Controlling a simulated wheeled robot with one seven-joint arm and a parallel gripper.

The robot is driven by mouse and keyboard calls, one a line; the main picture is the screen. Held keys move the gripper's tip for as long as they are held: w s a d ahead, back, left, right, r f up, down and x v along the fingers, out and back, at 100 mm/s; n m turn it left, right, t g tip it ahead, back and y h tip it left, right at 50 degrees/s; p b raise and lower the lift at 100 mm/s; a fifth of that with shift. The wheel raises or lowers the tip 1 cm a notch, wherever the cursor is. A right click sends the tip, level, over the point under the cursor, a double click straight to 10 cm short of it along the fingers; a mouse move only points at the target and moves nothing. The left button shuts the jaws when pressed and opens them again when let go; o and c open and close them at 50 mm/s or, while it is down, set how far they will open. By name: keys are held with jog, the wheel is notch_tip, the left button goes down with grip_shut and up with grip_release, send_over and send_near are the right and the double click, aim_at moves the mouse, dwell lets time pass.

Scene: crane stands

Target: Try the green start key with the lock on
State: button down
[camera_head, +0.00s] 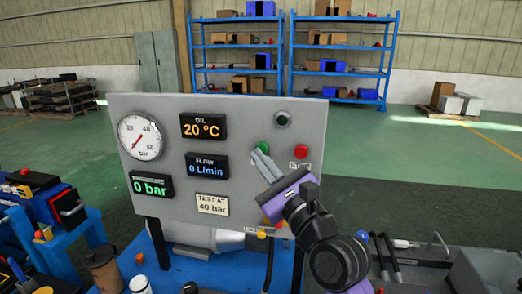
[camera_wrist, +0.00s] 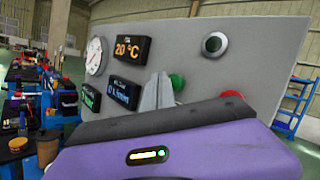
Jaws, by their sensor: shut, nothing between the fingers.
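The green start key (camera_head: 263,147) is a round button on the upright grey panel (camera_head: 232,118). My gripper (camera_head: 260,153) is shut and empty, with its grey fingertips at the green key and partly covering it. Whether the tips touch or press the key I cannot tell. In the wrist view the green key (camera_wrist: 178,82) shows just right of the fingers (camera_wrist: 157,85). A red button (camera_head: 301,151) sits to the right. A dark round fitting (camera_head: 282,119) is above; it also shows in the wrist view (camera_wrist: 214,43).
The panel carries a pressure gauge (camera_head: 141,137), an oil display (camera_head: 203,125) at 20 °C, a flow display (camera_head: 207,166) at 0 L/min, a 0 bar display (camera_head: 151,183) and a "TEST AT 40 bar" label (camera_head: 212,204).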

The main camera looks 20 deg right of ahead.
jog(key=shift+w+d, duration=0.1)
dwell(0.6)
jog(key=shift+w+d, duration=0.2)
jog(key=shift+w, duration=0.05)
jog(key=shift+w+d, duration=0.3)
jog(key=shift+w, duration=0.1)
dwell(0.9)
dwell(0.3)
jog(key=shift+s+a+p, duration=0.55)
jog(key=shift+s+p, duration=0.25)
jog(key=shift+p, duration=0.15)
jog(key=shift+a, duration=0.1)
jog(key=s+a+p, duration=0.1)
jog(key=s+p, duration=0.1)
jog(key=s+a+p, duration=0.1)
jog(key=s+p, duration=0.1)
jog(key=shift+a, duration=0.4)
